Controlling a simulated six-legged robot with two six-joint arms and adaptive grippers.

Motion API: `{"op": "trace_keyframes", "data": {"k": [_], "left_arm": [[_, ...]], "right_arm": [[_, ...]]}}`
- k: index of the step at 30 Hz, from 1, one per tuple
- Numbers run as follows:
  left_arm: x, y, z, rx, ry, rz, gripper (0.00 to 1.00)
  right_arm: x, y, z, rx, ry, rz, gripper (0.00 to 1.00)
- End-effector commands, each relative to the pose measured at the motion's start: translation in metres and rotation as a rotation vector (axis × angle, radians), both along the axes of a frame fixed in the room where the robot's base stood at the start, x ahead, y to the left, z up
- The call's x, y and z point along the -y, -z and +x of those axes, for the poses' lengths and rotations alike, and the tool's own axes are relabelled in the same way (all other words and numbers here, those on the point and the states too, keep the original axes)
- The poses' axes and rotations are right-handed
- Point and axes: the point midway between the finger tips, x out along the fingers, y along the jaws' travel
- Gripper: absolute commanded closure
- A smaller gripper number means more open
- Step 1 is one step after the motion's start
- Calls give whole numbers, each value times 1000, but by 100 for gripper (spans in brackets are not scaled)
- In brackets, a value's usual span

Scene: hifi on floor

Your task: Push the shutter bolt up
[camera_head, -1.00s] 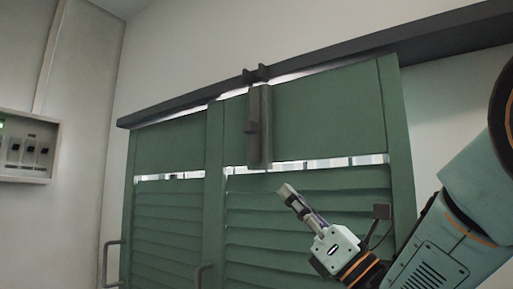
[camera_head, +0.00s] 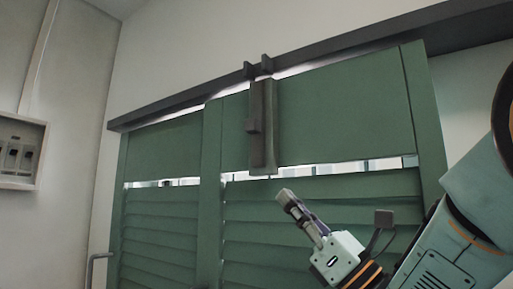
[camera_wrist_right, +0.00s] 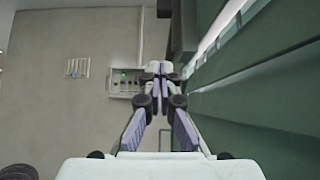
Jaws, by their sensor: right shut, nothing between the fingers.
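The shutter bolt (camera_head: 257,124) is a dark grey upright bar with a small side knob, on a plate at the top of the green shutter (camera_head: 340,110). Its keeper (camera_head: 258,66), two dark prongs, sits above it on the dark rail. My right gripper (camera_head: 285,196) is below and slightly right of the bolt's lower end, apart from it, pointing up and left. In the right wrist view its fingers (camera_wrist_right: 160,68) meet at the tips with nothing between them. A dark part at the top of that view may be the bolt; I cannot tell. My left gripper is out of view.
A dark rail (camera_head: 340,52) runs along the top of the shutter. A switch box (camera_head: 20,152) hangs on the left wall. A grey handle (camera_head: 96,268) is at the lower left. Open air lies in front of the shutter's left part.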

Motion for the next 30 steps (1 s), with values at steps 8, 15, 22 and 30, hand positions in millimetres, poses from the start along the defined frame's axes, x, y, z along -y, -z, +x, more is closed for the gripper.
{"op": "trace_keyframes", "data": {"k": [8, 15, 22, 30], "left_arm": [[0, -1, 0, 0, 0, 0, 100], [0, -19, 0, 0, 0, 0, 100], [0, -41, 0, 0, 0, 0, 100], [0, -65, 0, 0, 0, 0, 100]], "right_arm": [[-1, -1, -1, -1, 1, 0, 100], [-20, -25, 13, 1, -1, -4, 100], [-45, -57, 33, 1, -1, -2, 100], [-58, -92, 45, 0, 1, 1, 100]]}}
